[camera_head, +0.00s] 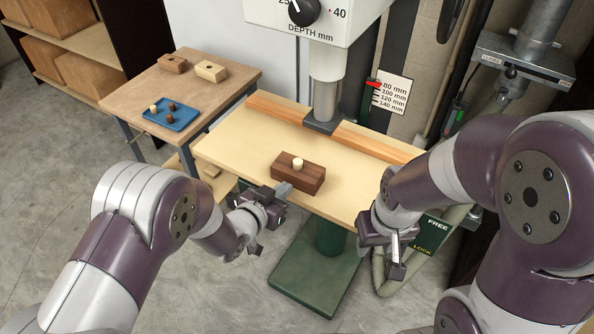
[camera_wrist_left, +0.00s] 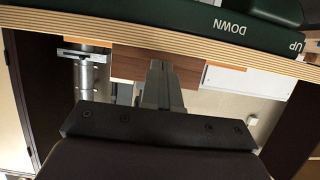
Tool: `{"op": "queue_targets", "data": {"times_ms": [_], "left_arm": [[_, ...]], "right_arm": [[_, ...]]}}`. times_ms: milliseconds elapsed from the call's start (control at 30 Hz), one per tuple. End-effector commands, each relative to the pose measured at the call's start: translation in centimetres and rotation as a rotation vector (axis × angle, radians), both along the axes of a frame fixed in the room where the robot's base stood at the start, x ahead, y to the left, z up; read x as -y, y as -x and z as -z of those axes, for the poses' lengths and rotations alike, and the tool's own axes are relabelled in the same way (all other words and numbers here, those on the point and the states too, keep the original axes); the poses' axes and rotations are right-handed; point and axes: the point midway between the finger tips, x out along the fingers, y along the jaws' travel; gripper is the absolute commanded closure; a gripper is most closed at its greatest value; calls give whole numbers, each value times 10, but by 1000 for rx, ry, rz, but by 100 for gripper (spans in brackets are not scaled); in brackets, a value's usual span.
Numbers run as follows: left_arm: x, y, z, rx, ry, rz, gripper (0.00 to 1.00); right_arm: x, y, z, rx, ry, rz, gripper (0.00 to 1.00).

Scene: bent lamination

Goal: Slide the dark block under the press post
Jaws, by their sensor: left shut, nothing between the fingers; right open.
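The dark block (camera_head: 306,181), brown with a pale peg (camera_head: 298,164) on top, lies near the front of the light wooden press table (camera_head: 235,150). The press post (camera_head: 325,95) comes down behind it, its dark foot (camera_head: 322,126) at the orange fence; the block is clear in front of it. My left gripper (camera_head: 284,189) is shut and empty, its tips at the block's front left. In the left wrist view the shut fingers (camera_wrist_left: 158,75) overlap the block (camera_wrist_left: 132,66); I cannot tell whether they touch. My right gripper (camera_head: 397,262) is open, off the table's front right edge.
An orange wooden fence (camera_head: 378,142) runs along the back of the table. A side table (camera_head: 212,90) at left holds two blocks and a blue tray (camera_head: 172,116) with several pegs. A depth scale (camera_head: 391,93) stands behind. The table top between block and fence is clear.

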Motion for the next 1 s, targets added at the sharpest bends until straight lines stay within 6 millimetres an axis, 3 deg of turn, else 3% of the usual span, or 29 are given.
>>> {"op": "queue_targets", "data": {"times_ms": [567, 1000], "left_arm": [[0, -1, 0, 0, 0, 0, 100], [9, -13, 1, -1, 0, 1, 100]], "right_arm": [[0, 0, 1, 0, 0, 0, 57], [0, 0, 7, 0, 0, 0, 57]]}}
